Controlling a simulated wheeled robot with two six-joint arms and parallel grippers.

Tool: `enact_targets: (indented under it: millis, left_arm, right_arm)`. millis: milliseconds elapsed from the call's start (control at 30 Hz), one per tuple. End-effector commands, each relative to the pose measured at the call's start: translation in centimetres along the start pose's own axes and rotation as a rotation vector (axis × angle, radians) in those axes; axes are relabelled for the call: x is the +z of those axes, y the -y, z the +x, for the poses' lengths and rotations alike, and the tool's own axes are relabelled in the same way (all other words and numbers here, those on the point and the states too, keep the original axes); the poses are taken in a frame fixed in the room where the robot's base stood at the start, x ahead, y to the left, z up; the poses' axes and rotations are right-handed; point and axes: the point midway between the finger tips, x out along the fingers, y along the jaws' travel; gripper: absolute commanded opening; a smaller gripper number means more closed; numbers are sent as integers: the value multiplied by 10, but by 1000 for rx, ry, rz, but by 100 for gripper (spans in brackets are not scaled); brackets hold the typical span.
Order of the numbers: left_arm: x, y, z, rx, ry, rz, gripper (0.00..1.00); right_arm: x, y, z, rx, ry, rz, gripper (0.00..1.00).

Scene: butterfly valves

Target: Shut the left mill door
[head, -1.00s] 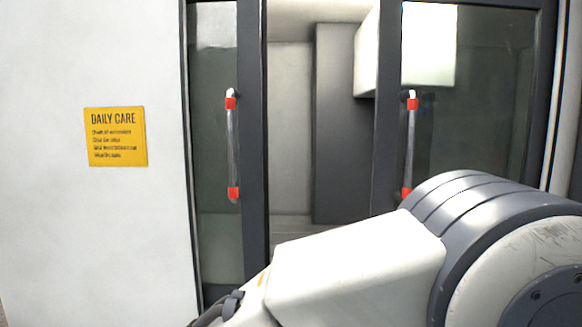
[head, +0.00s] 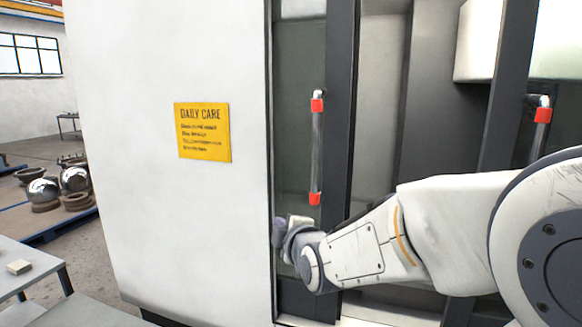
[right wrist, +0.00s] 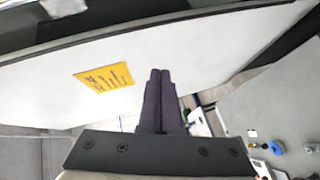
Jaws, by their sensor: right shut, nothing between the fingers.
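The left mill door (head: 341,90) is a dark-framed glass panel with an upright bar handle (head: 317,150) with red ends. A wide gap separates it from the right door (head: 512,80), and the machine's inside shows through it. My right arm reaches across in front of the doors from the right. My right gripper (head: 279,232) is at the left door's outer edge, below and left of the handle. In the right wrist view its two dark fingers (right wrist: 160,72) are together and empty, against the white machine wall. Contact with the door cannot be told. My left gripper is not in view.
The white machine wall (head: 170,220) with a yellow notice (head: 203,132) is left of the doors. A grey table (head: 30,270) and a pallet with metal parts (head: 65,205) stand farther left.

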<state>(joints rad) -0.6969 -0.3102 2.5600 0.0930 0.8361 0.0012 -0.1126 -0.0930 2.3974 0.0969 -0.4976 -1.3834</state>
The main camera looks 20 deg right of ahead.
Motion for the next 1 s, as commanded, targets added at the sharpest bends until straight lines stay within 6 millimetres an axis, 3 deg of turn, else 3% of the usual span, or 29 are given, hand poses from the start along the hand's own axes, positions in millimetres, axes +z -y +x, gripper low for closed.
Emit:
enact_targets:
  millis: [33,100,200,467,900,1000]
  left_arm:
    - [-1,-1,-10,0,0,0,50]
    - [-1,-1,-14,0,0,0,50]
    - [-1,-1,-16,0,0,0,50]
    - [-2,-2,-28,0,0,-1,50]
    - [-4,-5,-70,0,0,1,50]
    - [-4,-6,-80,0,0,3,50]
  right_arm:
    - [12,-30,1,78,28,-66,0]
    - [24,-54,2,161,57,-148,0]
    - [33,-74,1,229,86,-220,0]
    - [37,-88,22,251,97,-248,0]
    - [42,-109,98,250,95,-246,0]
    - [60,-112,86,250,100,-245,0]
